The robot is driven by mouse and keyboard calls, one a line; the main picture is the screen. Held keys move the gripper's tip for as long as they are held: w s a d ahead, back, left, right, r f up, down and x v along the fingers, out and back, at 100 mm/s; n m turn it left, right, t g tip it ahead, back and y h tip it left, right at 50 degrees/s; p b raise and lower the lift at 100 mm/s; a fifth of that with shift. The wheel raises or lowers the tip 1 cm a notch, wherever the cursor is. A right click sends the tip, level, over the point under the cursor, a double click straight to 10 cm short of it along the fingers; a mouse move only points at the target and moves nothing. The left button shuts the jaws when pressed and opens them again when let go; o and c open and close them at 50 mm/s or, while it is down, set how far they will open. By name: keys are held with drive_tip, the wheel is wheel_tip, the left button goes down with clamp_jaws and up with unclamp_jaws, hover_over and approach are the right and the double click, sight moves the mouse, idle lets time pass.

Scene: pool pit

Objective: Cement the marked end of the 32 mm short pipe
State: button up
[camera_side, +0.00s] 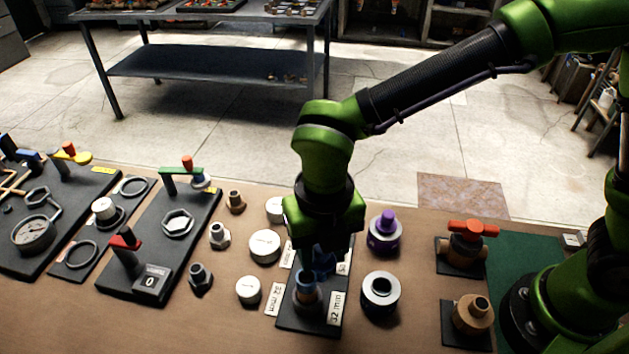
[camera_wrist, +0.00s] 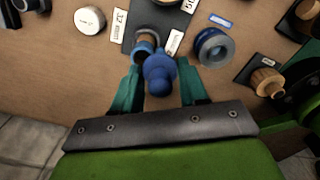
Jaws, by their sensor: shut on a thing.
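My gripper (camera_side: 322,250) is shut on a blue knobbed cap (camera_wrist: 160,76), likely the cement dauber, held between its teal fingers in the wrist view. The short pipe (camera_side: 307,296) stands upright in a dark holder (camera_side: 291,322) beside "32 mm" labels, with blue around its upper end. The pipe (camera_wrist: 147,36) also shows in the wrist view, just beyond the cap. My gripper is above the pipe; whether the cap's lower end touches it is hidden. An open grey-blue can (camera_side: 380,291) stands to the right of the holder, and shows in the wrist view (camera_wrist: 212,47).
A purple-topped can (camera_side: 385,232) stands behind the open can. White caps (camera_side: 264,246) and fittings (camera_side: 200,277) stand to the left. A red-handled valve (camera_side: 466,246) and a tan fitting (camera_side: 473,313) stand to the right. Tabletop between the open can and valve is clear.

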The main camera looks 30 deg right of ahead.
drive_tip(key=shift+w+d, duration=0.1)
drive_tip(key=shift+w, duration=0.15)
drive_tip(key=shift+s+d, duration=0.2)
drive_tip(key=shift+d, duration=0.35)
drive_tip(key=shift+r, duration=3.5)
